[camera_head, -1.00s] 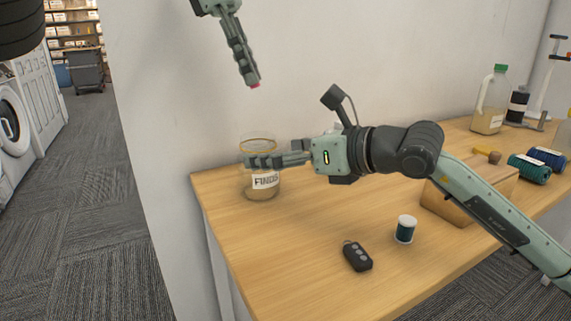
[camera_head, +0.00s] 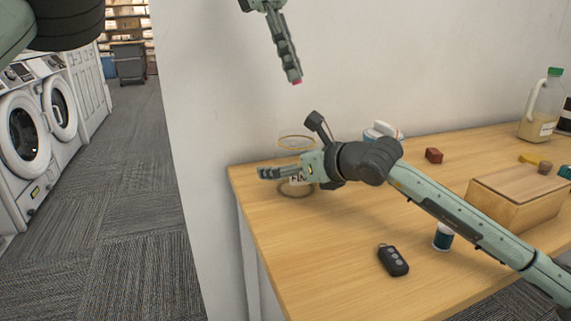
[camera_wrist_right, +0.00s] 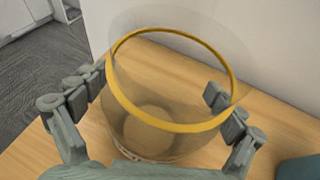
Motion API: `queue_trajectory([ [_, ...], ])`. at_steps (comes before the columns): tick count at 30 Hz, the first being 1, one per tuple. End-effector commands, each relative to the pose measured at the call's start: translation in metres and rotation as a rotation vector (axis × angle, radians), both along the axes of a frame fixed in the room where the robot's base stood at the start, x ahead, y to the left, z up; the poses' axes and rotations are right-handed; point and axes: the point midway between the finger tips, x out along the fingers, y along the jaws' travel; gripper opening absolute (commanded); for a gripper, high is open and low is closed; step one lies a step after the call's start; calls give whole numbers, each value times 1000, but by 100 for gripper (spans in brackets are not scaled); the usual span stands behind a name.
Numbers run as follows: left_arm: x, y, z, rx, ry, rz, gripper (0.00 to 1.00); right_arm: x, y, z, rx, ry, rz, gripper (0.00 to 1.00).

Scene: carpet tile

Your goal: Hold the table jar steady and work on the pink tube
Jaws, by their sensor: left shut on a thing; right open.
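The table jar (camera_head: 297,142) is clear, with a gold rim and a white label partly covered by my right gripper. It stands upright near the table's left end. My right gripper (camera_head: 280,172) reaches in from the right at the jar's middle. In the right wrist view its open fingers lie either side of the jar (camera_wrist_right: 150,117); I cannot tell whether they touch it. My left gripper (camera_head: 295,80) is above the jar, pointing down, shut on a small pink thing (camera_head: 297,82), apparently the pink tube, mostly hidden by the fingers.
A wall runs behind. The table's left edge is close to the jar.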

Motion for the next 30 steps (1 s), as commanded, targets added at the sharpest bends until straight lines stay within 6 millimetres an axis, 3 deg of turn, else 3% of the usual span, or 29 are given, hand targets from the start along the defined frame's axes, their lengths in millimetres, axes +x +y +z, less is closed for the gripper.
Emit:
queue_trajectory([
  [11, 0, 0, 0, 0, 0, 0, 4, 3, 3, -2, 0, -1, 0, 93],
  [25, 0, 0, 0, 0, 0, 0, 4, 3, 3, -2, 0, -1, 0, 35],
  [30, 0, 0, -3, 0, 1, 1, 4, 3, 3, -2, 0, -1, 0, 32],
])
